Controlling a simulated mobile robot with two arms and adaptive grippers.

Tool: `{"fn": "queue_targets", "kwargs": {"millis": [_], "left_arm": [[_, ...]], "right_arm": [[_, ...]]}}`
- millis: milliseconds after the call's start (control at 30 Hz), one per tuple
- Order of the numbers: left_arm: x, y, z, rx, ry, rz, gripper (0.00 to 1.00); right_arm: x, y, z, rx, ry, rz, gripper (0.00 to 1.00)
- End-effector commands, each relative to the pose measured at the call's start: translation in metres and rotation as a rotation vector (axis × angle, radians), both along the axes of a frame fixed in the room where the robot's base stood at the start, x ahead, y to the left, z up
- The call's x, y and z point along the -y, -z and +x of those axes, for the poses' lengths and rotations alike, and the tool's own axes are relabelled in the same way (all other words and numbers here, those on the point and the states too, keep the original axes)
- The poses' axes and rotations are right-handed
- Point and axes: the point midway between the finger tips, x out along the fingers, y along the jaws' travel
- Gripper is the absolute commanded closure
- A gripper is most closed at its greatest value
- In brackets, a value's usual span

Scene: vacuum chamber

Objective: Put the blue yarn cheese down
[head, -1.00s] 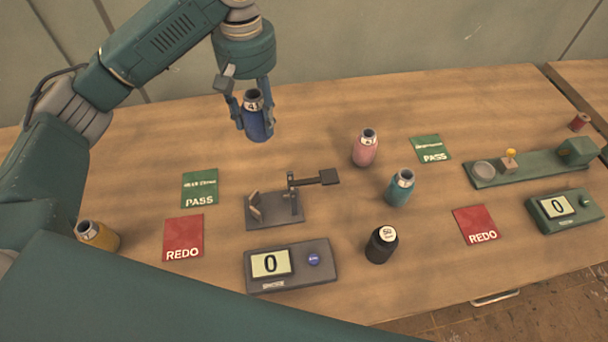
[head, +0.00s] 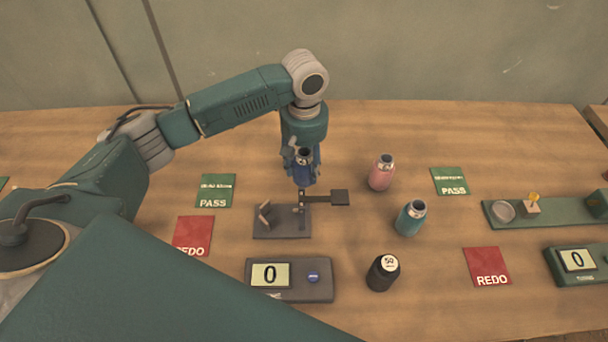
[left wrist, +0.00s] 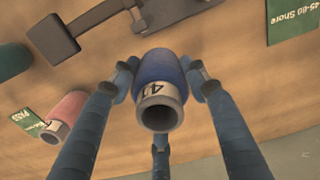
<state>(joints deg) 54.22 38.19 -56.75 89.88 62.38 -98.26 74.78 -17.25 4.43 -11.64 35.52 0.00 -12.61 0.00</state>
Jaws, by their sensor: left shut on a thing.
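The blue yarn cheese (head: 303,172) is a dark blue spool with a grey tube end and a white label. My left gripper (head: 301,165) is shut on it and holds it upright just behind the dark stand with a flat arm (head: 283,221). In the left wrist view the blue yarn cheese (left wrist: 160,88) sits between the fingers of the left gripper (left wrist: 160,80), its label partly reading 41. Whether its base touches the table is hard to tell. My right gripper is not in view.
Pink (head: 382,173), teal (head: 410,218) and black (head: 383,272) spools stand to the right. A counter box (head: 290,281) reading 0 is in front. A green PASS card (head: 215,190) and red REDO card (head: 193,236) lie left. Bare table lies behind the gripper.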

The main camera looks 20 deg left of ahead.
Motion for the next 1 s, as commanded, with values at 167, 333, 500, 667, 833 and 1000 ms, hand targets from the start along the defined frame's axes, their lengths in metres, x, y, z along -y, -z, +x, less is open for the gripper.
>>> {"fn": "queue_targets", "kwargs": {"millis": [167, 333, 500, 667, 833, 1000], "left_arm": [[0.0, 0.015, 0.0, -0.001, -0.001, 0.0, 0.83], [0.0, 0.041, -0.001, -0.002, 0.0, 0.0, 0.83], [0.0, 0.05, 0.0, 0.001, 0.001, 0.0, 0.83], [0.0, 0.049, 0.0, 0.001, 0.001, 0.0, 0.83], [0.0, 0.052, 0.0, 0.001, 0.001, 0.001, 0.51], [0.0, 0.052, 0.0, 0.001, 0.001, 0.001, 0.36]], "right_arm": [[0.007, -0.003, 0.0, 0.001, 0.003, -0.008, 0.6], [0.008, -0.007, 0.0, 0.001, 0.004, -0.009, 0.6], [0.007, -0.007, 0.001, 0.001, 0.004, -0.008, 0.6], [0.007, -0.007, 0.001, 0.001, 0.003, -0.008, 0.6], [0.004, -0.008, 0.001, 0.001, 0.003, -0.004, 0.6], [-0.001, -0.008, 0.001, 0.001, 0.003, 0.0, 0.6]]}}
